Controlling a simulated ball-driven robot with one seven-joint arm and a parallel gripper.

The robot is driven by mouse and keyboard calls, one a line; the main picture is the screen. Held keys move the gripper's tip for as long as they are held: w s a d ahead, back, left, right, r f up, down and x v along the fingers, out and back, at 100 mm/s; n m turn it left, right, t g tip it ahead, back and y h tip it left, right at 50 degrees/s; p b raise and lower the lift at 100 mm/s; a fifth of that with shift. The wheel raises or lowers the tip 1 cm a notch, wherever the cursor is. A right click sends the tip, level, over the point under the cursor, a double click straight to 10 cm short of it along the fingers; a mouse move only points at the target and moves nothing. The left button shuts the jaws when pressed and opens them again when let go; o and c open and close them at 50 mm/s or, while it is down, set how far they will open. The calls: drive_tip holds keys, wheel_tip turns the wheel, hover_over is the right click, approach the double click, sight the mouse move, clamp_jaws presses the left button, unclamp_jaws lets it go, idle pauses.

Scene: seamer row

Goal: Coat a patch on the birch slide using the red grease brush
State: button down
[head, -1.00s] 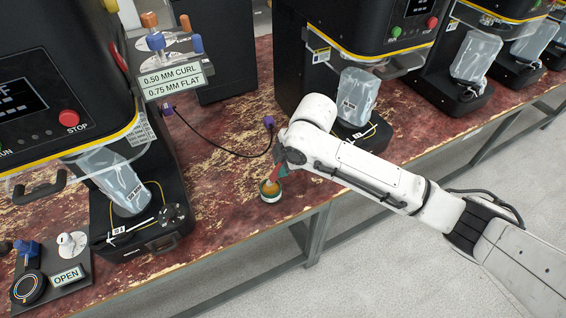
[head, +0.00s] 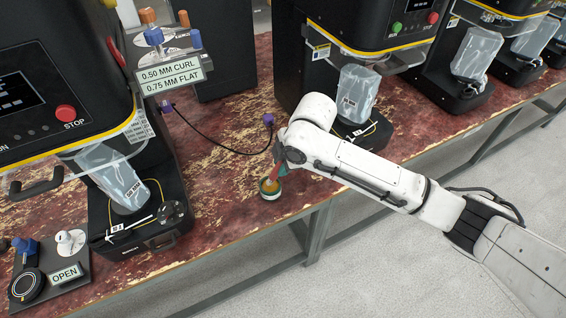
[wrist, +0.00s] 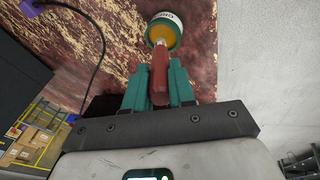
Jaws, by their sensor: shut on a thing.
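My gripper (wrist: 158,82) has its teal fingers shut on the red grease brush (wrist: 159,65). In the head view the red brush (head: 276,173) points down from my gripper (head: 282,158) to a small round pot (head: 270,194) near the front edge of the bench. The pot also shows in the wrist view (wrist: 166,17), with orange-yellow grease inside. The brush tip is at the grease; I cannot tell how deep it sits. I cannot pick out the birch slide; small tags by the machines are too small to read.
Black seaming machines (head: 315,60) line the worn red bench (head: 225,165), with bagged cans (head: 120,182) at their fronts. A cable with a purple plug (head: 268,119) lies behind the pot. A sign (head: 172,78) and an OPEN plate (head: 66,274) stand left.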

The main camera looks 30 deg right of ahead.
drive_tip(key=shift+f, duration=0.7)
idle(1.4)
drive_tip(key=shift+r, duration=0.1)
drive_tip(key=shift+r+p, duration=2.85)
drive_tip(key=shift+r, duration=0.7)
drive_tip(key=shift+f, duration=0.1)
